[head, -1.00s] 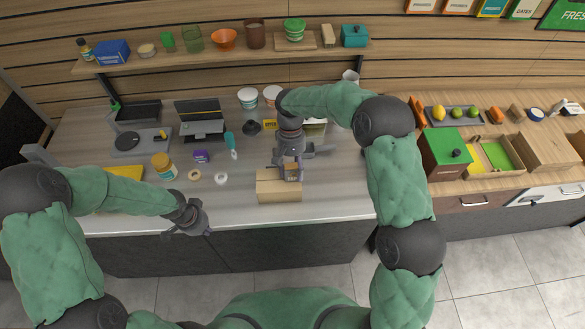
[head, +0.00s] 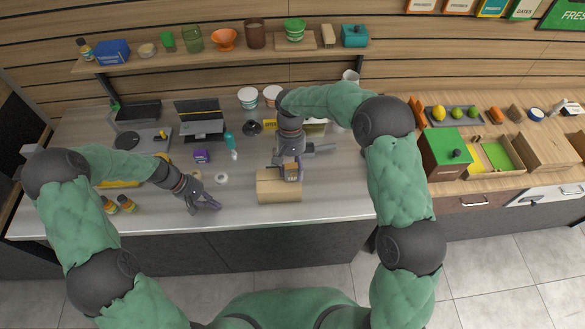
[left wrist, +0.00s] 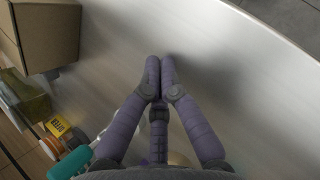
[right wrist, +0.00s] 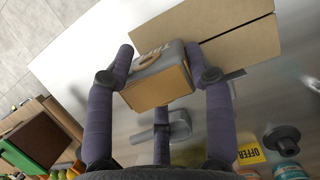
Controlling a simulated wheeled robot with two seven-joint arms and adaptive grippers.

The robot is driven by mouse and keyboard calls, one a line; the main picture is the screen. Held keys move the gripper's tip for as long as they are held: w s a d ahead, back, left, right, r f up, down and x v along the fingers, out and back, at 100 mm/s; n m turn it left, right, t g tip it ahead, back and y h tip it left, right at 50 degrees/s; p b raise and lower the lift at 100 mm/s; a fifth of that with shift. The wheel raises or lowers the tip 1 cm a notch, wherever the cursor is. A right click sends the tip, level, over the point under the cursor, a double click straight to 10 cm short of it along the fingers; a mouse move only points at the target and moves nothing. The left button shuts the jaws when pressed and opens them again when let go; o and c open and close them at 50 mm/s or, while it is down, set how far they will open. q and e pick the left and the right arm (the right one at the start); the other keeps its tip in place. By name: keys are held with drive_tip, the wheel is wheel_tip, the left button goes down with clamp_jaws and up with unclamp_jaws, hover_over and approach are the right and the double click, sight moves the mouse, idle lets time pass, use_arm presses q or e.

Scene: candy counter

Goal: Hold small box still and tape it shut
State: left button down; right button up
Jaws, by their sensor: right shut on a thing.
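The small cardboard box (head: 279,192) sits near the counter's front edge, its top flaps lying closed with a seam between them in the right wrist view (right wrist: 238,42). My right gripper (head: 290,172) is shut on a grey and brown tape dispenser (right wrist: 158,80) with lettering on it. The dispenser is at the box's back side; I cannot tell whether it touches. My left gripper (head: 214,206) is shut and empty, left of the box and apart from it. Its fingertips (left wrist: 160,66) are together in the left wrist view, with the box (left wrist: 48,30) at upper left.
A white roll (head: 221,178), a purple box (head: 202,156) and a teal bottle (head: 230,142) stand behind my left gripper. Two jars (head: 118,204) stand at the left front. A yellow sign (head: 270,125) and tubs (head: 248,97) are farther back. Bare counter lies right of the box.

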use_arm(q)
drive_tip(key=w+d+n+h, duration=0.1)
drive_tip(key=n, duration=0.1)
drive_tip(key=w+d+n+h, duration=0.1)
drive_tip(key=n, duration=0.1)
drive_tip(key=w+d+n+h, duration=0.1)
drive_tip(key=w+n, duration=0.1)
drive_tip(key=n, duration=0.1)
drive_tip(key=shift+d+r+t+h, duration=0.25)
drive_tip(key=shift+r+t+h, duration=0.05)
drive_tip(key=shift+r+h, duration=0.1)
drive_tip(key=shift+w+d+r+n+h, duration=0.15)
drive_tip(key=shift+w+d+n+h, duration=0.15)
drive_tip(key=shift+w+n+h, duration=0.15)
drive_tip(key=shift+s+d, duration=0.1)
drive_tip(key=shift+d, duration=3.25)
drive_tip(key=shift+f, duration=0.2)
use_arm(e)
drive_tip(key=shift+f, duration=0.45)
use_arm(q)
drive_tip(key=shift+d, duration=0.8)
use_arm(e)
drive_tip(key=shift+c, duration=0.2)
drive_tip(key=shift+a, duration=0.2)
drive_tip(key=shift+a, duration=0.8)
